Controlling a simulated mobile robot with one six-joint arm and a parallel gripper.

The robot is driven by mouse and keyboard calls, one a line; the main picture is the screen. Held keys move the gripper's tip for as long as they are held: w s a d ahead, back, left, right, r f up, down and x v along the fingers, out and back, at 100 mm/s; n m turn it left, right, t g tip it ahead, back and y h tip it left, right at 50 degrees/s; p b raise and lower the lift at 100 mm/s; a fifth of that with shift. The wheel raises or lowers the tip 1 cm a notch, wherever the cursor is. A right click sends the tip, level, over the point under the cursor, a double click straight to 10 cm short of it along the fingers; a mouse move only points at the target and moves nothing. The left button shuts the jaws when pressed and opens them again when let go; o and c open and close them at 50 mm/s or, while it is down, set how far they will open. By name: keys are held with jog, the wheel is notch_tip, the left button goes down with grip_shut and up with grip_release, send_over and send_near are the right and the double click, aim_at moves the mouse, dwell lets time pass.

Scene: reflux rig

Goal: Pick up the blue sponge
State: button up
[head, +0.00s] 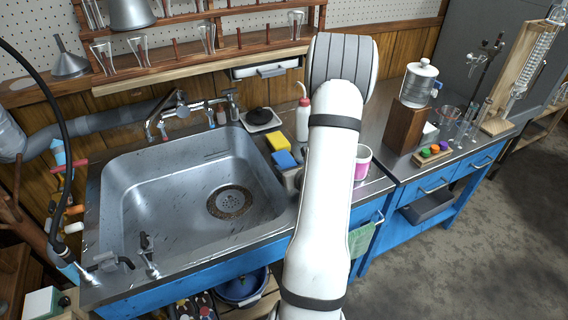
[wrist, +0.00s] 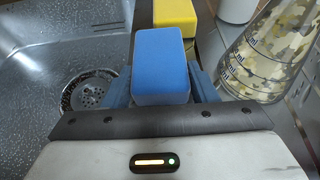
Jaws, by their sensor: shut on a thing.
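The blue sponge (wrist: 161,65) is a small block between the two fingers of my gripper (wrist: 160,88) in the wrist view. The fingers press on its left and right sides. In the head view the blue sponge (head: 284,160) shows just right of the sink, left of my white arm. My gripper is mostly hidden behind my arm in that view. I cannot tell whether the sponge is clear of the surface below.
A yellow sponge (head: 278,142) lies just beyond the blue one. The steel sink (head: 160,185) is on the left. A graduated glass vessel (wrist: 268,50) stands close on the right. A white bottle (head: 303,118) and a pink-and-white cup (head: 362,160) stand nearby.

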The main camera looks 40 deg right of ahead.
jog(key=c, duration=0.3)
jog(key=shift+r, duration=0.15)
notch_tip(320, 180, up, 10)
jog(key=shift+f+p, duration=0.1)
jog(key=shift+p, duration=0.65)
jog(key=w+a+r+n+y+p, duration=0.2)
jog(key=w+a, duration=0.1)
jog(key=a, duration=0.7)
jog(key=w+a+r+n+y+p, duration=0.2)
jog(key=w+a+r+p, duration=0.1)
jog(key=a, duration=0.8)
jog(key=w+a+r+n+y+p, duration=0.2)
jog(key=w+a, duration=0.3)
jog(key=a, duration=0.5)
jog(key=shift+a+r+y+p, duration=0.4)
jog(key=shift+r+y, duration=0.1)
jog(key=shift+r, duration=0.1)
jog(key=shift+d, duration=0.1)
